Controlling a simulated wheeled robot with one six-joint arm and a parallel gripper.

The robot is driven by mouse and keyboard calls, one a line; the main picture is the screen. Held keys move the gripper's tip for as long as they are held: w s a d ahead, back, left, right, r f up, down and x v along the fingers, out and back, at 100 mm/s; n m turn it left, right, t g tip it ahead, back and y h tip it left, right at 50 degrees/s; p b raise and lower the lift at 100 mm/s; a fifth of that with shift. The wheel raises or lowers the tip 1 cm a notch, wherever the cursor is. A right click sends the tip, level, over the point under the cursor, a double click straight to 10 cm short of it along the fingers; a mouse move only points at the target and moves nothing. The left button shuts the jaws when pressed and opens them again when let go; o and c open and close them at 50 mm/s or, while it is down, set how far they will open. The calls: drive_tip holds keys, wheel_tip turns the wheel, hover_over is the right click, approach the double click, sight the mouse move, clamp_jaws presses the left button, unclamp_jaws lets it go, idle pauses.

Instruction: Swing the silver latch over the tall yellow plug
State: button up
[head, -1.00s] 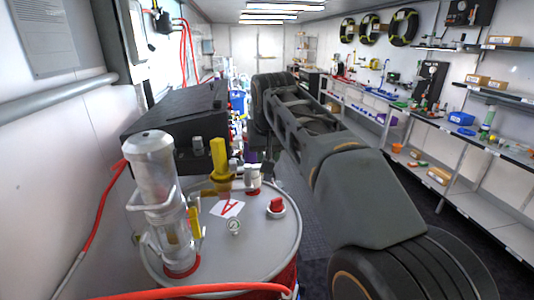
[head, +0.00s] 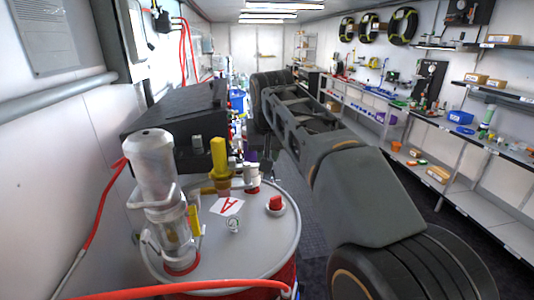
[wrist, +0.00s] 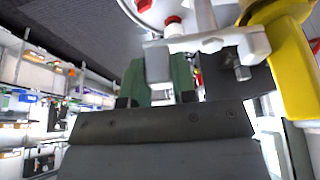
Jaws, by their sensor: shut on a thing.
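The tall yellow plug (head: 219,158) stands upright on the grey drum lid in the head view. It also fills the right side of the wrist view (wrist: 290,75). The silver latch (wrist: 208,42) crosses the upper middle of the wrist view, its right end close beside the plug. I cannot tell if they touch. My gripper (wrist: 158,75), with green finger pads, is shut on the latch's left end. In the head view the latch (head: 240,178) is small, just right of the plug, and my gripper is mostly hidden behind my arm and too small to make out.
A black box (head: 180,115) stands behind. A red hose (head: 200,287) crosses in front. Shelves line the right wall.

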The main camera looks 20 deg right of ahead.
drive_tip(key=shift+r, duration=0.1)
drive_tip(key=o, duration=0.9)
drive_tip(key=shift+w, duration=0.1)
drive_tip(key=shift+r, duration=0.1)
drive_tip(key=p+v, duration=0.1)
drive_tip(key=v, duration=1.2)
drive_tip(key=shift+r+p, duration=0.25)
drive_tip(key=shift+p, duration=0.15)
drive_tip(key=shift+f, duration=0.1)
drive_tip(key=s+f, duration=0.4)
drive_tip(key=f, duration=0.6)
drive_tip(key=s+a+f+n, duration=0.1)
drive_tip(key=s+f, duration=0.3)
drive_tip(key=f, duration=0.6)
drive_tip(key=s+f+n+y, duration=0.1)
drive_tip(key=s+f, duration=0.3)
drive_tip(key=f, duration=0.6)
drive_tip(key=shift+a+f, duration=0.15)
